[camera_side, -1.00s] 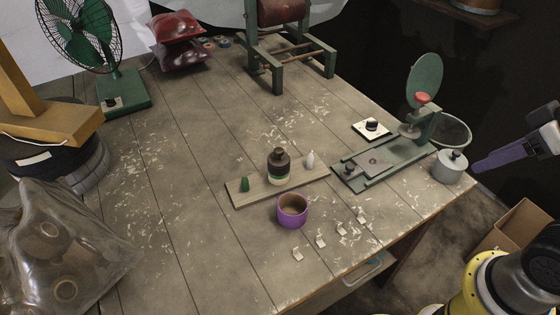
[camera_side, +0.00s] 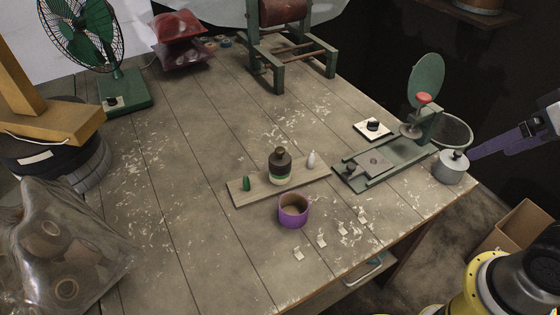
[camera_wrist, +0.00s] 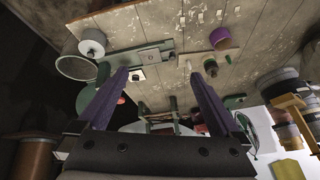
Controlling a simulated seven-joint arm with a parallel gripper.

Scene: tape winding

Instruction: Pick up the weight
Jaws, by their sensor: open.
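The weight looks to be the light grey metal cylinder with a small knob on top (camera_side: 449,168). It stands upright at the table's right edge, beside the green device. In the wrist view the weight (camera_wrist: 92,47) is at upper left, beyond and to the left of the left finger. My gripper (camera_wrist: 157,75) has two purple fingers spread wide with nothing between them. In the side view my gripper (camera_side: 490,146) comes in from the right, its purple finger ending close to the weight. Whether they touch cannot be told.
A green device (camera_side: 395,162) with a round disc and a wire hoop stands beside the weight. A wooden board (camera_side: 240,198) holds a dark bottle (camera_side: 280,167). A purple ring (camera_side: 293,218) lies in front.

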